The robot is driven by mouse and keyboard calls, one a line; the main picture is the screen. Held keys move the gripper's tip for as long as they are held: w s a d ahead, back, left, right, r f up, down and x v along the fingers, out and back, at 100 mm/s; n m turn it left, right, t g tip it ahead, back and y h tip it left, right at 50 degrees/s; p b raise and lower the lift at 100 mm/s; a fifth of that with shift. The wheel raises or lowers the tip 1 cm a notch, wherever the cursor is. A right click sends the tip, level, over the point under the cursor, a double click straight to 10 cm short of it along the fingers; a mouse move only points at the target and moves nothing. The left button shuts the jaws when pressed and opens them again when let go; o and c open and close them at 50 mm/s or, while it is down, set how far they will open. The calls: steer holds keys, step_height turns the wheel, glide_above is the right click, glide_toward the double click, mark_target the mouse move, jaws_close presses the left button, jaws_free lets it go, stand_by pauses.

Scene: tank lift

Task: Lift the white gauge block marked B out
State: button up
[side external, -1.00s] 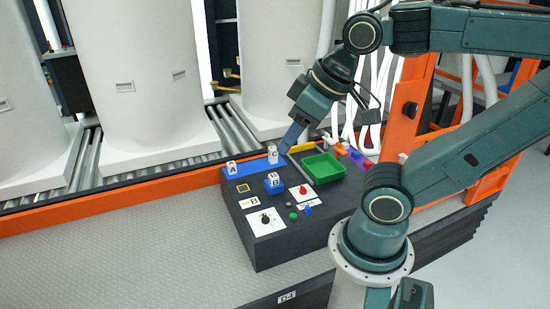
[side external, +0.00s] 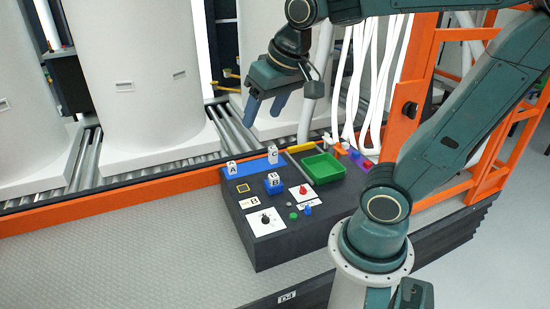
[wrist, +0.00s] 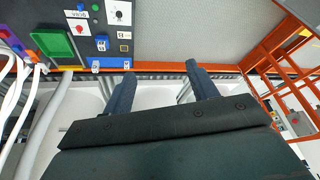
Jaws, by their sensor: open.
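The white block marked B (side external: 273,179) sits upright in a blue holder (side external: 274,189) near the middle of the dark console. It shows small in the wrist view (wrist: 101,46), at upper left. My gripper (side external: 265,111) is open and empty, well above the console's back edge, behind and above block B. In the wrist view its two blue fingers (wrist: 160,74) are spread with nothing between them. White blocks marked A (side external: 232,168) and C (side external: 272,155) stand on a blue strip (side external: 252,165) along the console's back.
A green tray (side external: 323,168) lies right of block B. A red knob (side external: 303,189) and a black dial (side external: 265,219) on white plates are in front. A yellow square outline (side external: 243,188) and a B label (side external: 251,201) are at left. White hoses (side external: 365,90) hang behind.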

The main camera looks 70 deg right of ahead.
steer(key=w+d+f+m+g+h, duration=0.1)
steer(key=w+d+f+m+g, duration=0.1)
steer(key=w+d+f+m, duration=0.55)
steer(key=w+d+f+m+g+h, duration=0.15)
steer(key=w+d+m, duration=0.35)
steer(key=w+d, duration=0.5)
steer(key=d+f+m+g, duration=0.2)
steer(key=d+f+m, duration=0.3)
steer(key=d+f, duration=0.3)
steer(key=d+f+m+g, duration=0.2)
steer(key=d+f+m, duration=0.3)
steer(key=f, duration=1.1)
steer(key=d, duration=0.3)
steer(key=shift+d+f, duration=0.15)
steer(key=shift+f, duration=0.2)
glide_above(273, 176)
steer(key=w+a, duration=0.2)
steer(key=shift+s+d+f, duration=0.1)
steer(key=shift+f, duration=1.9)
steer(key=shift+s+d+f, duration=0.1)
steer(key=shift+f, duration=1.85)
steer(key=shift+f, duration=0.1)
steer(key=shift+x, duration=2.45)
